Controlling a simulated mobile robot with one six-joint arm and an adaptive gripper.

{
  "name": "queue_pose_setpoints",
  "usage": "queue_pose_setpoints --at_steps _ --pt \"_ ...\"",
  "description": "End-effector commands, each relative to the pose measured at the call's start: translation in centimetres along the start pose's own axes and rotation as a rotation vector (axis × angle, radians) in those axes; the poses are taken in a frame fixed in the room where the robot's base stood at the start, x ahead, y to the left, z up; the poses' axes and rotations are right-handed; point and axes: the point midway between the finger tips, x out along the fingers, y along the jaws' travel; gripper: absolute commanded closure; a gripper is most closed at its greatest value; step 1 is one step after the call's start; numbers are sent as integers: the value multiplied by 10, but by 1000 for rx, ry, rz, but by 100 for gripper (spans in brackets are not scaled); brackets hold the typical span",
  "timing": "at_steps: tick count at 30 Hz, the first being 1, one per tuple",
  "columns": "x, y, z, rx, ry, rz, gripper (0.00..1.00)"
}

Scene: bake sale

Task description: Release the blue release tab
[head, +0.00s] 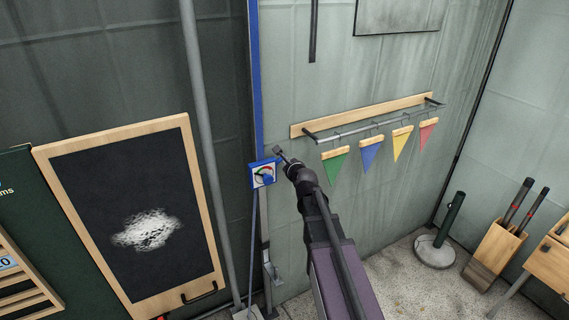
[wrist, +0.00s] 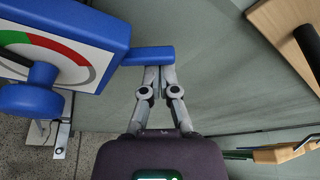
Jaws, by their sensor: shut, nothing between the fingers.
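A blue gauge box (head: 263,173) with a white face and a green and red dial stands on a grey post; it also shows at the upper left of the wrist view (wrist: 113,33). A blue tab (wrist: 148,55) sticks out from the side of the box toward the right. A round blue knob (wrist: 30,98) sits at the front of the dial. My gripper (wrist: 159,72) is shut and empty, with its fingertips right at the tab; I cannot tell if they touch it. In the head view my gripper (head: 279,151) is just right of and above the box.
A wooden rail (head: 365,112) with several coloured pennants hangs on the wall to the right. A framed blackboard (head: 90,200) stands to the left, beside a grey pole (head: 208,150). A wooden holder (head: 493,250) and a green post (head: 448,222) stand on the floor at right.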

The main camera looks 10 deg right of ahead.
Motion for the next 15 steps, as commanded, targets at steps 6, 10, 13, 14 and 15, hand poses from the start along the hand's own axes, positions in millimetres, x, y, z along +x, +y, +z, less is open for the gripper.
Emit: queue_pose_setpoints --at_steps 6,10,13,14,15 --pt "2 1 -7 1 1 0 100" --pt "4 2 -15 0 0 0 100" --pt "7 4 -22 -1 -1 1 100" --pt "7 4 -24 -1 -1 1 100" --pt "8 4 -26 -1 -1 1 100"
